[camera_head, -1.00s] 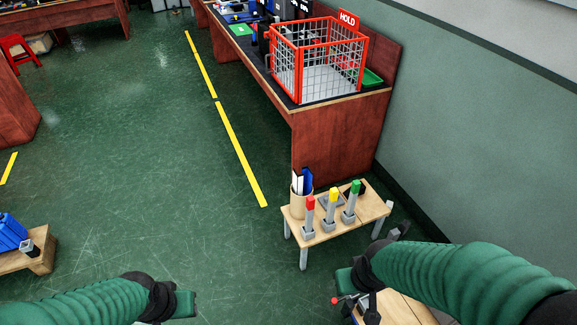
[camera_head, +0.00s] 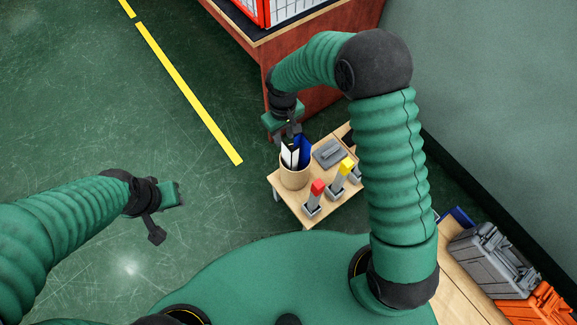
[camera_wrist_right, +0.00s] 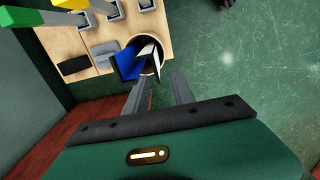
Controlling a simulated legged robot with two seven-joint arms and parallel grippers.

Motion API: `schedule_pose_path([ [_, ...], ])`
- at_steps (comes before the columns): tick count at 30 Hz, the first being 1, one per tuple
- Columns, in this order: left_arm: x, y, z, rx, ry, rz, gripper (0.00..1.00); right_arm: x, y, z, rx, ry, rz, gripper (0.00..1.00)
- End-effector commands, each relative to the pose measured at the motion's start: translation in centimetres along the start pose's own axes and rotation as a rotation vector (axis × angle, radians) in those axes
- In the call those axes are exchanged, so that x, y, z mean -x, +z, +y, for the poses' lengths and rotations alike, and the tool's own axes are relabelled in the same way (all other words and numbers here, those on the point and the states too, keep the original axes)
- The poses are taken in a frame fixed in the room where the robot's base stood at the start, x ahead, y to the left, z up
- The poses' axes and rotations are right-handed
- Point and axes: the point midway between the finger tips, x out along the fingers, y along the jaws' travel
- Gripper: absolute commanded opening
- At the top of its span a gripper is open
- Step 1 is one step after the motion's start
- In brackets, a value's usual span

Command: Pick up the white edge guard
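The white edge guard (camera_head: 290,154) stands upright in a round tan holder (camera_head: 294,178) on the small wooden table, beside a blue one (camera_head: 304,150). The right wrist view shows the white guard (camera_wrist_right: 148,50) next to the blue one (camera_wrist_right: 127,66) and a dark strip inside the holder. My right gripper (camera_head: 289,132) is above the holder, close to the guards' tops.
Red-topped (camera_head: 315,195) and yellow-topped (camera_head: 343,172) grey posts stand near the holder, with a grey flat block (camera_head: 329,153). A red workbench (camera_head: 300,60) is behind. Grey (camera_head: 490,258) and orange (camera_head: 540,305) cases sit at lower right. The floor at left is clear.

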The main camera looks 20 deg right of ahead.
Motion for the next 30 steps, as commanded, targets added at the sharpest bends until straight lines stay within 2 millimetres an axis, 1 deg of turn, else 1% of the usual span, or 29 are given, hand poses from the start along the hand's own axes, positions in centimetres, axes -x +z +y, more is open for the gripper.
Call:
schedule_pose_path([
  [1,-0.7,0.2,0.0,0.0,0.0,-0.001,0.36,-1.9,0.1,0.0,0.001,-0.001,-0.005,0.3],
  [6,-1.6,0.4,0.0,0.0,0.0,-0.001,0.36,-6.1,0.1,0.0,0.001,-0.001,-0.003,0.3],
  [9,-1.9,0.5,0.0,0.0,0.0,-0.001,0.36,-7.6,-0.1,0.1,0.0,-0.001,-0.003,0.3],
  [14,-2.3,0.6,0.0,0.0,0.0,0.0,0.36,-8.9,-0.1,0.2,-0.001,-0.001,-0.002,0.3],
  [18,-3.3,0.8,0.0,0.0,0.0,0.0,0.36,-11.5,-0.1,0.8,-0.001,-0.001,-0.004,0.3],
  [21,-3.6,0.9,0.0,0.0,0.0,0.0,0.36,-13.0,-0.1,0.8,0.0,-0.001,-0.003,0.3],
  [23,-3.6,0.9,0.0,0.0,0.0,0.0,0.36,-13.3,-0.1,0.8,0.0,-0.001,-0.002,0.3],
  [28,-3.5,0.8,0.0,0.0,0.0,0.0,0.36,-13.2,-0.1,0.8,0.0,0.0,-0.001,0.3],
  [30,-3.5,0.8,0.0,0.0,0.0,0.0,0.36,-13.2,-0.1,0.8,0.0,0.0,-0.001,0.21],
])
